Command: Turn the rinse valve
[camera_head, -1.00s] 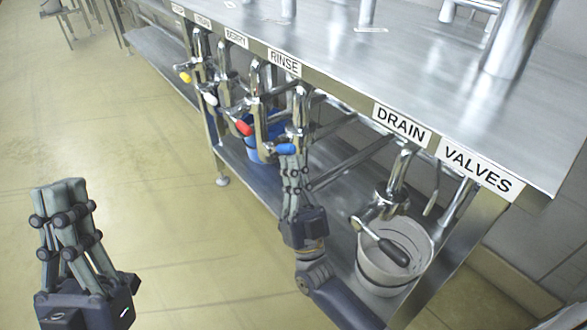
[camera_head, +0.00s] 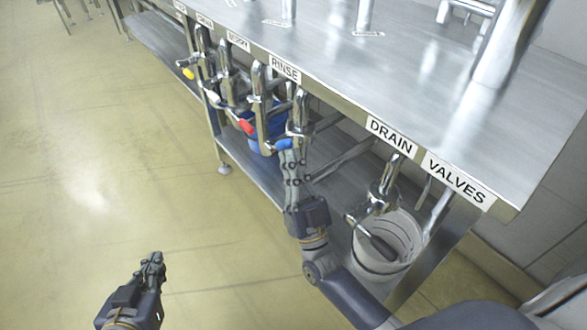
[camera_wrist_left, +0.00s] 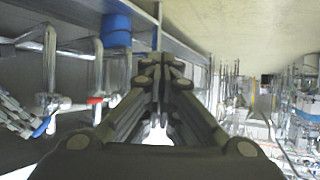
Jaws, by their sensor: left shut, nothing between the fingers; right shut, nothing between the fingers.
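The RINSE label (camera_head: 285,69) is on the table's front edge. Below it hang metal valve pipes with a red handle (camera_head: 247,127) and a blue handle (camera_head: 284,144). Which valve the label marks is not certain. My right gripper (camera_head: 286,156) is shut with its fingertips at the blue handle, touching or very close. Its fingers also show in the left wrist view at the left edge, beside the blue handle (camera_wrist_left: 42,125); the red handle (camera_wrist_left: 95,100) is further right there. My left gripper (camera_head: 153,258) is shut and empty over the floor, away from the valves.
Yellow (camera_head: 188,73) and white (camera_head: 213,97) handles hang further left. A blue bucket (camera_head: 265,130) stands on the lower shelf behind the valves. A white bucket (camera_head: 388,245) is under the DRAIN VALVES labels, with a dark-handled valve (camera_head: 382,246) above it. The floor at left is clear.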

